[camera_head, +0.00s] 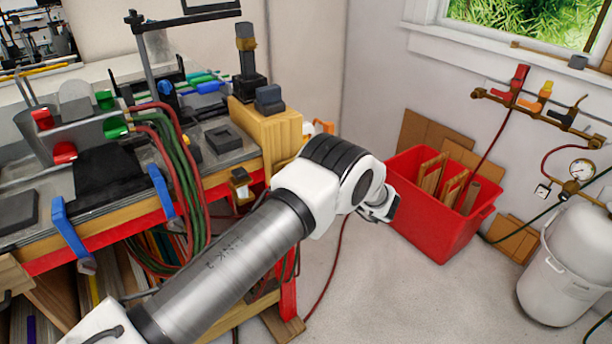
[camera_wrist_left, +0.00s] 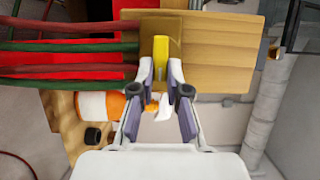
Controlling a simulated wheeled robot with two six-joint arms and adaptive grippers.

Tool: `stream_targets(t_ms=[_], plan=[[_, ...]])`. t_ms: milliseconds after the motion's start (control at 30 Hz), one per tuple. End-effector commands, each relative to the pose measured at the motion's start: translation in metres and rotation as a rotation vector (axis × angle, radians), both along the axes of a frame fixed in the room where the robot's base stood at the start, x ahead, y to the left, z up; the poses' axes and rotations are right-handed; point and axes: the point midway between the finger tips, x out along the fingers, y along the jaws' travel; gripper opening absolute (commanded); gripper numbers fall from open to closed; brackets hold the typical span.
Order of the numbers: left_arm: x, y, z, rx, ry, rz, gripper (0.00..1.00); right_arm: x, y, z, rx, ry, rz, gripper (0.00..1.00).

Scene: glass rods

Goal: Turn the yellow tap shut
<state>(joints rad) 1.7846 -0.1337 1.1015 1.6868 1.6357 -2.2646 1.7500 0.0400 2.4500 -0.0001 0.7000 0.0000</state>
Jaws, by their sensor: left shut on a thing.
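In the left wrist view, the yellow tap handle (camera_wrist_left: 161,50) stands out in front of a light wooden block. My left gripper (camera_wrist_left: 160,76) has one finger on each side of the handle's near end and is shut on it. The handle runs up and down in that picture. In the head view my left arm crosses the middle, and the gripped handle cannot be made out behind it. A second yellow-orange handle (camera_head: 544,90) sits on the brass wall pipe, far from my arm. My right gripper is not in view.
Red and green hoses (camera_wrist_left: 65,50) run close to the left of my fingers. An orange and white bottle-like thing (camera_wrist_left: 98,105) lies below them.

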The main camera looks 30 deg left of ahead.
Motion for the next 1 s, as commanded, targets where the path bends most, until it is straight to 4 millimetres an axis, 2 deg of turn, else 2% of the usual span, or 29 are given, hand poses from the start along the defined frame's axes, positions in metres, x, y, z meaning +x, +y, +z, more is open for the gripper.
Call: stream_targets(t_ms=[267, 300, 333, 367, 633, 733, 867, 1000], plan=[[-0.001, 0.000, -0.001, -0.001, 0.004, 0.001, 0.00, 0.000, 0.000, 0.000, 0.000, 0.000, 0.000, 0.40], [-0.001, 0.000, -0.001, -0.001, 0.004, 0.001, 0.25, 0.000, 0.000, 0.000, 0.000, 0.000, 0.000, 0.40], [-0.001, 0.000, -0.001, -0.001, 0.003, 0.000, 0.36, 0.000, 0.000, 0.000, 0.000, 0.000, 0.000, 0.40], [0.000, 0.000, -0.001, -0.001, 0.003, 0.000, 0.40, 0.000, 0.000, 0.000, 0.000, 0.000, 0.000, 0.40], [0.000, 0.000, 0.000, 0.000, 0.001, 0.000, 0.40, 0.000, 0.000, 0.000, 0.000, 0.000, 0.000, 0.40], [0.000, -0.007, 0.000, 0.001, 0.000, -0.002, 0.40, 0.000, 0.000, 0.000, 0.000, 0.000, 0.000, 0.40], [0.001, -0.030, 0.000, 0.000, -0.001, -0.004, 0.40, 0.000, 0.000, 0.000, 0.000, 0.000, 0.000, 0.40], [0.001, -0.067, -0.001, 0.000, 0.000, -0.005, 0.40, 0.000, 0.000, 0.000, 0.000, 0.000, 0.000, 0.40]])
